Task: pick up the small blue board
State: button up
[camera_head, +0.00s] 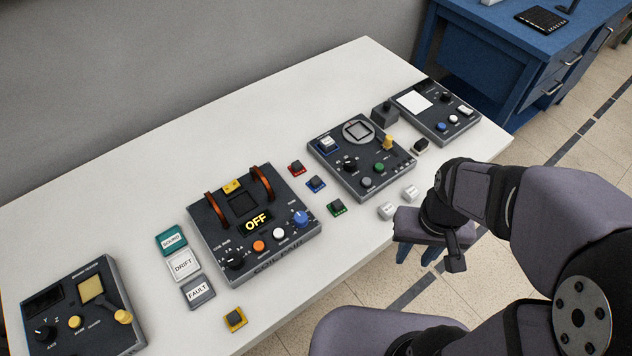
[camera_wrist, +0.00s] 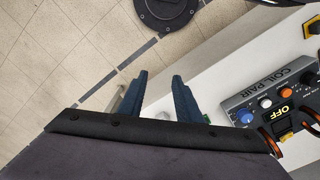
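The small blue board (camera_head: 316,184), with a dark block on top, lies on the white table between the COIL PAIR box and the box with the round screen. It is not seen in the wrist view. My gripper (camera_head: 416,254) is in front of the table's front edge, to the right of the blue board and apart from it. In the wrist view its two blue fingers (camera_wrist: 160,78) are spread with nothing between them.
The red board (camera_head: 297,167) and green board (camera_head: 337,208) lie close to the blue one. The COIL PAIR box (camera_head: 225,213) stands left, the round-screen box (camera_head: 340,172) right. Two white blocks (camera_head: 387,210) lie near the front edge. A yellow board (camera_head: 236,318) lies front left.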

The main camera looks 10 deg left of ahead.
jog(key=shift+o, duration=1.2)
jog(key=m+t+h+b, duration=0.2)
jog(key=m+h+b, duration=0.1)
jog(key=m, duration=0.2)
send_over(317, 178)
jog(key=s+d, duration=0.6)
jog(key=d, duration=0.1)
notch_tip(317, 178, down, 3)
jog(key=shift+s+d+r, duration=0.15)
jog(key=shift+w+a+f+m+t, duration=0.25)
jog(key=shift+w+a+f+m, duration=0.35)
jog(key=shift+a, duration=0.8)
jog(key=shift+w+a+f+m+t, duration=0.2)
jog(key=shift+w+a+f+m, duration=0.35)
jog(key=shift+a, duration=0.9)
jog(key=shift+w+a+f+m+t, duration=0.3)
jog(key=shift+w+a+f, duration=0.5)
jog(key=shift+a, duration=0.6)
jog(key=shift+w+a+p+x, duration=0.1)
jog(key=shift+p+x, duration=0.55)
jog(key=shift+x, duration=0.6)
jog(key=shift+w+a+p+x, duration=0.15)
jog(key=shift+p+x, duration=0.5)
jog(key=shift+x, duration=0.55)
